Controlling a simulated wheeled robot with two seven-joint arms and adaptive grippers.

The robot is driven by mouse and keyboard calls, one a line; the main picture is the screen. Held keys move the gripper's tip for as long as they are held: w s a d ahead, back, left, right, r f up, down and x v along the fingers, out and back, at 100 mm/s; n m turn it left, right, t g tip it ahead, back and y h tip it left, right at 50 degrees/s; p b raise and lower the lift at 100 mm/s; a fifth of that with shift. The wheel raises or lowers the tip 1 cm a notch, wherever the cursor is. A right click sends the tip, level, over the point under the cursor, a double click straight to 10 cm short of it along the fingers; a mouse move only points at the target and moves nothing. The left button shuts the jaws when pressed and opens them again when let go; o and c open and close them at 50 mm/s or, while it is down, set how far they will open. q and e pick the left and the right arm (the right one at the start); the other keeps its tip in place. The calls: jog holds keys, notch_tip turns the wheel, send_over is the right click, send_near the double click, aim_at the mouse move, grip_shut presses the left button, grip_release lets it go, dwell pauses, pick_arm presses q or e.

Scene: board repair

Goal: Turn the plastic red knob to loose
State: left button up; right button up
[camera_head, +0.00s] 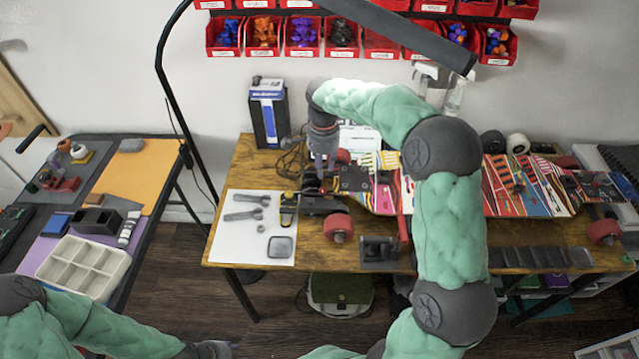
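My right arm reaches over the wooden workbench. My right gripper (318,180) points down at the left end of a striped skateboard (525,187), close to its left wheel truck. The fingertips are small and dark there, and I cannot tell whether they touch anything or are open. A red wheel (337,227) sits at the front of that truck, and a second red round part (343,156) shows just right of the gripper. I cannot clearly pick out a plastic red knob; it may be hidden by the gripper.
A white sheet (235,236) with tools lies at the bench's left end. A blue and white box (268,112) stands behind. A black lamp arm (400,30) crosses above. Red parts bins (302,37) hang on the wall. A side table (158,200) holds a white tray (83,267).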

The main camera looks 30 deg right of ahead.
aim_at(323, 190)
notch_tip(323, 190, down, 10)
jog(key=b, duration=0.2)
jog(key=shift+r+b, duration=0.25)
jog(key=shift+b, duration=0.15)
grip_shut()
